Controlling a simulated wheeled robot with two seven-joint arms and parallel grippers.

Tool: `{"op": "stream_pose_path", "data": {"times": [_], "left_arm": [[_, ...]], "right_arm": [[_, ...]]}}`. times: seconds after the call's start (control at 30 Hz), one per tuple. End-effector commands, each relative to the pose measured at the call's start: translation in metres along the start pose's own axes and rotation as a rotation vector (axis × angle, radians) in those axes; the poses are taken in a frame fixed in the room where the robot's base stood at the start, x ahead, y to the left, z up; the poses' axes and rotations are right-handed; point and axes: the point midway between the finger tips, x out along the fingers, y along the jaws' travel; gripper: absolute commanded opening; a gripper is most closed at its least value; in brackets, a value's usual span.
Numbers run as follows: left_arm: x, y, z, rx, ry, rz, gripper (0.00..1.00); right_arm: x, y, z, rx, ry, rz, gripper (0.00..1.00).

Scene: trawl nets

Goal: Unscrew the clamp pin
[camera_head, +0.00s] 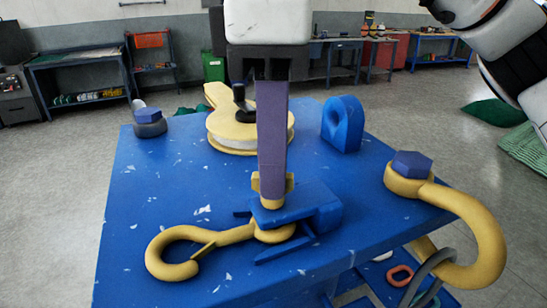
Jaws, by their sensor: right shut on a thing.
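My right gripper (272,178) points straight down over the middle of the blue table, with a dark palm and a long purple finger. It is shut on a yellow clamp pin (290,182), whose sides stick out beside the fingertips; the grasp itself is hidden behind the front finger. The pin stands upright in a blue clamp (318,208) low on the tabletop. A yellow hook (178,233) with an eye lies to the left, its eye against the clamp. My left gripper is out of view.

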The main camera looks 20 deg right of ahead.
Motion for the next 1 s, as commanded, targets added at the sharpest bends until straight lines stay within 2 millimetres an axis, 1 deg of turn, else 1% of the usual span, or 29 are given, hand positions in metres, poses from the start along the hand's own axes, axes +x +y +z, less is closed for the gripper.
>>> {"op": "stream_pose_path", "data": {"times": [0.03, 0.47, 0.5, 0.6, 1.0], "left_arm": [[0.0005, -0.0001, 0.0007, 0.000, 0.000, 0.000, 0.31], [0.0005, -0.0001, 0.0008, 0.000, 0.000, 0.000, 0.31], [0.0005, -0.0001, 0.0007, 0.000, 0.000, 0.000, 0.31], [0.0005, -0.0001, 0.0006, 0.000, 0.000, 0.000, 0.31], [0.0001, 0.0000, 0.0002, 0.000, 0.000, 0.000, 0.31]], "right_arm": [[0.0044, -0.0016, -0.0002, -0.012, -0.008, -0.007, 0.00], [0.0044, -0.0017, -0.0002, -0.019, -0.008, -0.007, 0.00], [0.0044, -0.0017, -0.0003, -0.018, -0.008, -0.007, 0.14], [0.0040, -0.0011, -0.0003, -0.017, -0.007, -0.005, 0.27], [0.0008, -0.0001, 0.0001, -0.012, -0.002, -0.001, 0.27]]}}
